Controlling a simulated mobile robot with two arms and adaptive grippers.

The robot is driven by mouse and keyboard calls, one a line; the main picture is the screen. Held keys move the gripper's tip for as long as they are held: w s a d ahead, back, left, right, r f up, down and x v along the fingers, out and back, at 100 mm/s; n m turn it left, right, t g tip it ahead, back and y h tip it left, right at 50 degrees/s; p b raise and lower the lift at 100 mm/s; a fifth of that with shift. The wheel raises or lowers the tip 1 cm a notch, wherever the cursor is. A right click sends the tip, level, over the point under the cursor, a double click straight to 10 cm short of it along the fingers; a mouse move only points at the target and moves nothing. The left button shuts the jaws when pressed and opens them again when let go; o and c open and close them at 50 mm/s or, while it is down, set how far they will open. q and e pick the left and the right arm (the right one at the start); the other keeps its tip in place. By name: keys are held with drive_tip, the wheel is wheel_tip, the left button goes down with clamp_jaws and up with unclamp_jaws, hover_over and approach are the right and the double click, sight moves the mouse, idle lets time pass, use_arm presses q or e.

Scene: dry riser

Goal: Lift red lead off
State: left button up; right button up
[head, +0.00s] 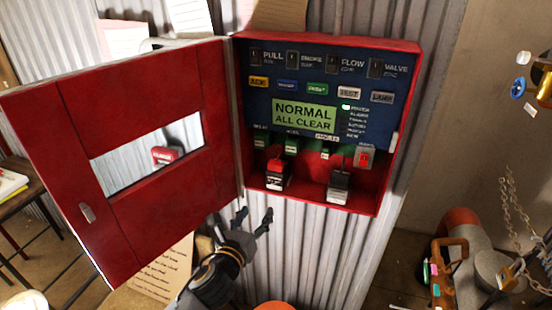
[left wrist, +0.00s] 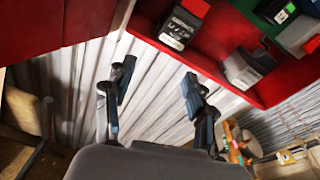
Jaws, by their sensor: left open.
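The red lead (head: 275,165) shows as a red cap on top of the left one of two dark batteries (head: 276,182) in the bottom of the open red panel box (head: 312,45). My right gripper is not in view.
The red box door (head: 150,205) with its window hangs open at left, close to my left arm. The second battery (head: 339,187) sits at right in the box, below a small red switch (head: 365,158). The panel display (head: 304,115) reads "NORMAL ALL CLEAR". A toolbox (head: 448,265) stands at lower right.

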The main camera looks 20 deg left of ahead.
sight(275, 168)
use_arm(q)
wheel_tip(275, 168, up, 7)
drive_tip(key=d+m+t, duration=0.1)
drive_tip(key=m, duration=0.2)
drive_tip(key=w, duration=0.4)
drive_tip(key=w+p, duration=0.1)
drive_tip(key=w, duration=0.2)
drive_tip(key=w+p, duration=0.1)
drive_tip(key=w, duration=0.3)
drive_tip(key=shift+w+d, duration=0.3)
drive_tip(key=shift+w, duration=0.75)
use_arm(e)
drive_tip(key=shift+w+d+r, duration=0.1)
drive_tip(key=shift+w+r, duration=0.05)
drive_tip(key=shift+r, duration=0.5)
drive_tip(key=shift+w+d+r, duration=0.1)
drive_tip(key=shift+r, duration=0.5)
use_arm(q)
drive_tip(key=shift+c, duration=0.2)
drive_tip(key=c, duration=1.1)
drive_tip(key=shift+r, duration=0.1)
clamp_jaws()
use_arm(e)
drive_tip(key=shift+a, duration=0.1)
